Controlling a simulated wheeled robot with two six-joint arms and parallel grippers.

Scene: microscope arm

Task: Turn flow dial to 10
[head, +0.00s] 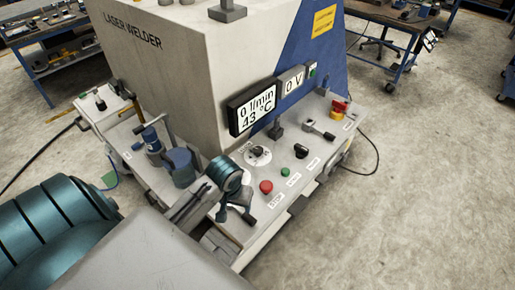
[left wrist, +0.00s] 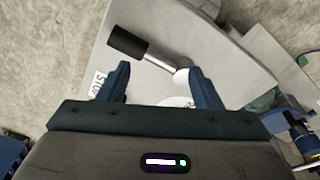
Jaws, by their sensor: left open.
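The flow dial (head: 259,155), a round white scale plate with a dark knob, sits on the sloped control panel below the display. The display (head: 253,107) reads 0 l/min and 43 °C. My left gripper (head: 236,202) is open and empty over the panel's near left part, short of the dial. In the left wrist view, a piece of a round white plate (left wrist: 177,102) shows low between the fingers, mostly hidden by the gripper. My right gripper is not in view.
A lever with a black grip (left wrist: 128,43) lies just beyond my fingertips. Red (head: 266,187), green (head: 284,168) and black (head: 301,151) buttons, a handle (head: 319,130) and a red-yellow switch (head: 340,107) line the panel. A blue cylinder (head: 152,138) stands left.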

